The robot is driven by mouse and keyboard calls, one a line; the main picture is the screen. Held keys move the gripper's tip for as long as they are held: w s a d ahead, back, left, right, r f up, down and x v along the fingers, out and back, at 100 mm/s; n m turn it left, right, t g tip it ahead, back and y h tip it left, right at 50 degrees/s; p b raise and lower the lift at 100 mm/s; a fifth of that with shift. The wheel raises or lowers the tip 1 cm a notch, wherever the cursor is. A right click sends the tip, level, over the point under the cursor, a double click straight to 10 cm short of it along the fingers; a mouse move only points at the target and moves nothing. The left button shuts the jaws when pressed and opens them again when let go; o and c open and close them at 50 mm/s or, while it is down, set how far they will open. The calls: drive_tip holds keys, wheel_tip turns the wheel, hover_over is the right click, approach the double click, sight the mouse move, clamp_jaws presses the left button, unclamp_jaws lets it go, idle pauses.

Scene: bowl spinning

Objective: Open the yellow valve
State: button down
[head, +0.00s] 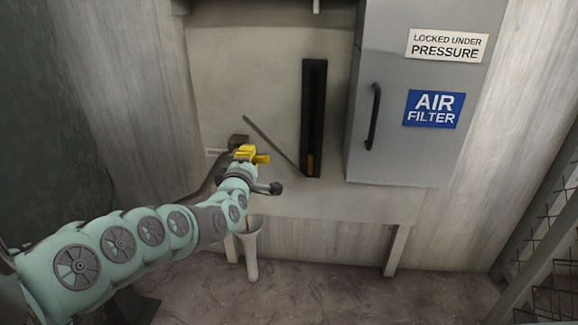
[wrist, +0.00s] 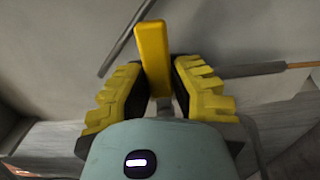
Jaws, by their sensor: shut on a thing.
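The yellow valve's flat handle (wrist: 152,45) rises between my fingers in the wrist view. My gripper (wrist: 160,85) has its yellow ridged fingers on either side of the handle and is shut on it. In the head view my gripper (head: 250,158) is at the valve on the pale wall panel, left of centre. There the yellow handle and yellow fingers merge, so I cannot tell them apart clearly. The valve's body is mostly hidden behind my gripper and wrist.
A thin grey rod (head: 270,143) slants down to a tall black slotted strip (head: 314,110) right of the valve. A grey cabinet (head: 420,100) with a black handle (head: 373,117) stands further right. A pale funnel (head: 250,240) is below my gripper.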

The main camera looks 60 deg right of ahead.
drive_tip(key=c, duration=0.8)
unclamp_jaws()
drive_tip(key=shift+w+d, duration=0.1)
